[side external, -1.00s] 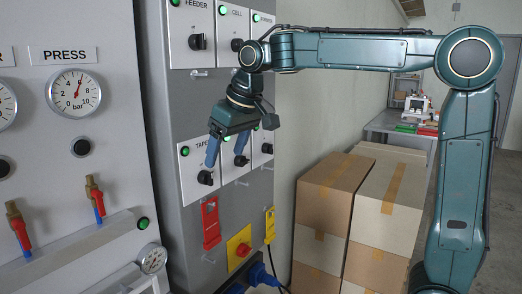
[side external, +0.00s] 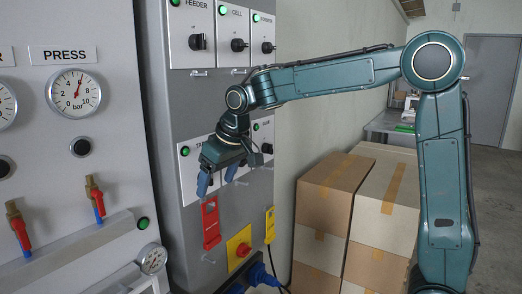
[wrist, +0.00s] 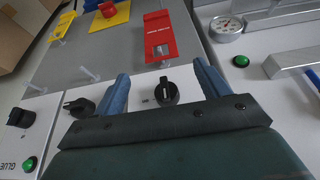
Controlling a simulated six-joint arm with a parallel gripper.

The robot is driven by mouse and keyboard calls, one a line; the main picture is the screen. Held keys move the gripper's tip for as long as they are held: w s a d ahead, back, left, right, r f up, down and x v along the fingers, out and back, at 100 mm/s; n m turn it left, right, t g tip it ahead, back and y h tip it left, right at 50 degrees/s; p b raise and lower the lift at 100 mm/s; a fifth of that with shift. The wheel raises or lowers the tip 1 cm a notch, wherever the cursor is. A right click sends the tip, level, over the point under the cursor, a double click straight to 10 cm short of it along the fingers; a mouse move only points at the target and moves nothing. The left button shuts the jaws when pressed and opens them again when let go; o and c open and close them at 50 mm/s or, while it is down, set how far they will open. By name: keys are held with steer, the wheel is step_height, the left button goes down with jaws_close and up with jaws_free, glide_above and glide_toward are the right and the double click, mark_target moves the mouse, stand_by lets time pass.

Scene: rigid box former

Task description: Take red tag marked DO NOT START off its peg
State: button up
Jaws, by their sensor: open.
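The red tag (side external: 211,224) hangs on the grey cabinet front, below the lower row of switches. It also shows in the wrist view (wrist: 160,35), above the gripper, with small white lettering too small to read surely. My gripper (side external: 216,188) is open and empty, with blue fingers pointing down just above the tag. In the wrist view my gripper (wrist: 160,72) has its two fingers spread to either side of a black rotary switch (wrist: 167,92), and the tag lies beyond the fingertips.
A yellow plate with a red button (side external: 239,248) sits below and right of the tag. A yellow tag (side external: 270,224) hangs further right. Bare pegs (wrist: 88,73) stick out nearby. A gauge (side external: 152,259) is to the left. Stacked cartons (side external: 334,185) stand right of the cabinet.

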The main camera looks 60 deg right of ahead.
mark_target(212, 185)
steer(key=shift+x, duration=2.4)
steer(key=shift+w+a+r, duration=0.1)
steer(key=c, duration=1.3)
steer(key=shift+r, duration=0.15)
steer(key=shift+r, duration=0.65)
steer(key=s, duration=1.8)
